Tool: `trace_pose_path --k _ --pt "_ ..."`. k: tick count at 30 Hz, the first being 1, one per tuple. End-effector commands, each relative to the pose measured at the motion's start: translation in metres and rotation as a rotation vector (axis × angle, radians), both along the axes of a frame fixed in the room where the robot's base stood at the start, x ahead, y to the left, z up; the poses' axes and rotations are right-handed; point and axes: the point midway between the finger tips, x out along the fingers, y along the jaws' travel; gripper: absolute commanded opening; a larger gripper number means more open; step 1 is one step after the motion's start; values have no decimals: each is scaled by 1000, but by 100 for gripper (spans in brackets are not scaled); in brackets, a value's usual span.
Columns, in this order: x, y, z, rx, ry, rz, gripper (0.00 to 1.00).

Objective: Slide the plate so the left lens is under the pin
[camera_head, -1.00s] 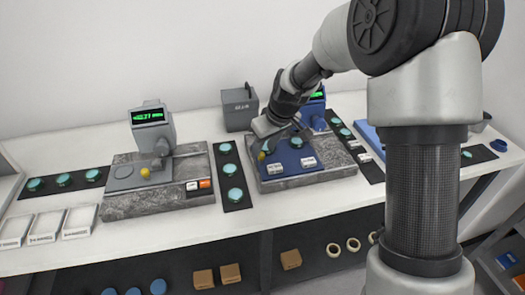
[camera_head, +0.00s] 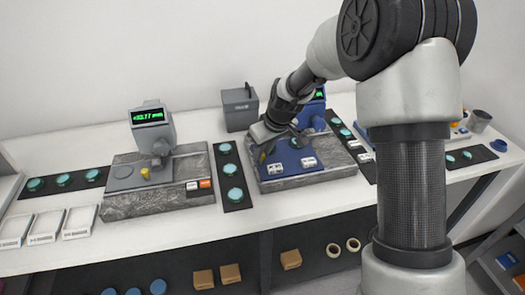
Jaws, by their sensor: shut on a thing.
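The blue plate (camera_head: 289,153) lies on the right-hand grey stone base (camera_head: 330,175). A teal lens (camera_head: 295,143) shows towards the back of the plate; any lens farther left is hidden or too small to tell. A yellow knob (camera_head: 262,157) shows at the plate's left side. My gripper (camera_head: 263,147) is low over that left side, shut at the yellow knob, with its fingertips small and partly hidden. The blue gauge head (camera_head: 313,108) stands behind the plate, partly covered by my arm. Its pin cannot be made out.
A dark strip of teal lenses (camera_head: 235,194) lies between the bases. A grey box (camera_head: 239,107) stands behind. White trays (camera_head: 77,222) lie front left.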

Motion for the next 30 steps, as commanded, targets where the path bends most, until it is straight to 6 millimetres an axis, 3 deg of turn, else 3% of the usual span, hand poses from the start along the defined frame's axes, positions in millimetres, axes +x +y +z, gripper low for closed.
trace_pose_path --k 13,18,26,27,30 --pt "29 -96 -1 0 -2 -7 0" --pt "32 -109 0 -1 -2 -2 0" --pt "33 -112 1 -3 -3 -3 0" --pt "33 -112 1 -3 -4 -3 21" --pt "32 -112 1 -4 -3 -3 36"
